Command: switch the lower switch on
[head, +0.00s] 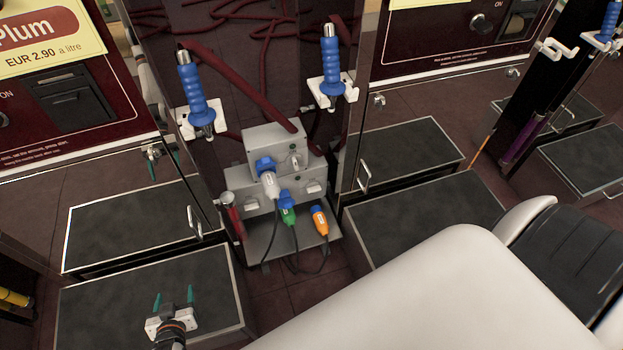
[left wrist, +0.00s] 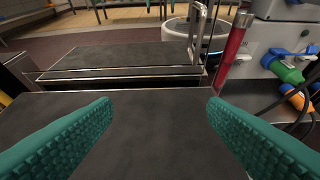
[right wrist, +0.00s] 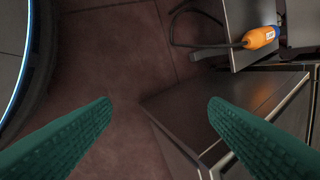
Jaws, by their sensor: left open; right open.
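A grey two-tier switch box stands low between the pumps, with an upper unit (head: 262,148) and a lower unit (head: 240,180). A small pale lever (head: 295,160) shows on the upper unit's front. The box shows in part at the right of the left wrist view (left wrist: 275,35). My left gripper (head: 174,297) is open and empty above a dark platform, left of and nearer than the box. My right gripper (right wrist: 160,105) is open and empty, hidden in the head view.
A white-blue plug (head: 268,178), a green plug (head: 288,210) and an orange plug (head: 320,220) with cables are at the box. A red-handled tool (head: 233,215) stands at its left. Dark platforms (head: 400,150) with metal handles flank it. Blue nozzles (head: 192,90) hang above.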

